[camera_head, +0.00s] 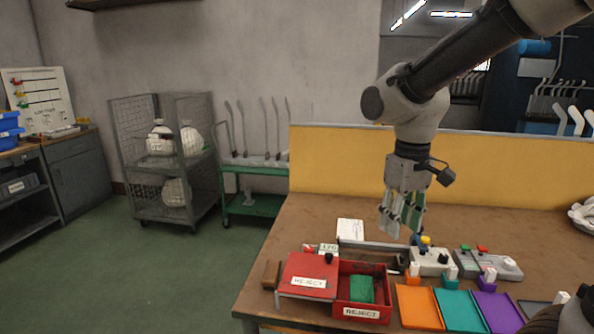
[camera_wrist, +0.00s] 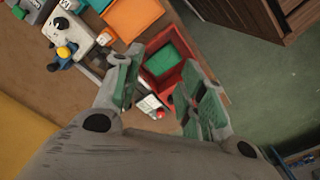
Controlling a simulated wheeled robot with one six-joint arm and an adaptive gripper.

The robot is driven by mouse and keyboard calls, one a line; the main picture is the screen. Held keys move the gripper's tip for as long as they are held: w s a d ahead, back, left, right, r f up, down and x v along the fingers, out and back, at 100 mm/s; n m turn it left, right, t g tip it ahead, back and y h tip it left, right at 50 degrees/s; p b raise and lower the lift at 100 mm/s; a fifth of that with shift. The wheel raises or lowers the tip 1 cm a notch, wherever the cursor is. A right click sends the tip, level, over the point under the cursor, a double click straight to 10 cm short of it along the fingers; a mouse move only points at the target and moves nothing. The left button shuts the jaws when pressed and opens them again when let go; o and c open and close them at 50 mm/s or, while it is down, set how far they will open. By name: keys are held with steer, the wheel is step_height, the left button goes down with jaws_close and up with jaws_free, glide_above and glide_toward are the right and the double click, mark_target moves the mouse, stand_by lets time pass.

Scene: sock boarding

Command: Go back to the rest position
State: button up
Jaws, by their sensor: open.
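My gripper (camera_head: 401,222) hangs pointing down above the back part of the brown workbench (camera_head: 311,215). Its fingers are apart and nothing is between them. In the wrist view the open fingers (camera_wrist: 160,95) frame a red reject box (camera_wrist: 187,77). In the head view this red reject box (camera_head: 363,312) stands at the bench's front, with a green item (camera_head: 361,289) inside. A red lid (camera_head: 309,271) labelled REJECT sits to its left.
Orange (camera_head: 418,307), teal (camera_head: 461,311) and purple (camera_head: 498,311) trays lie right of the box. Small devices (camera_head: 430,262) stand behind them. A yellow panel (camera_head: 340,165) borders the bench's back. A wire cage cart (camera_head: 165,160) and green trolley (camera_head: 250,205) stand left; the green floor in front is clear.

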steer(key=s+d+r+m+t, duration=0.2)
steer(key=s+d+r, duration=0.1)
steer(key=s+d, duration=0.3)
steer(key=s+d+r+m+t, duration=0.2)
steer(key=s+d+r, duration=0.1)
steer(key=s+d, duration=0.3)
steer(key=shift+s+d+m, duration=0.2)
steer(key=shift+d+m, duration=0.2)
steer(key=shift+d, duration=0.9)
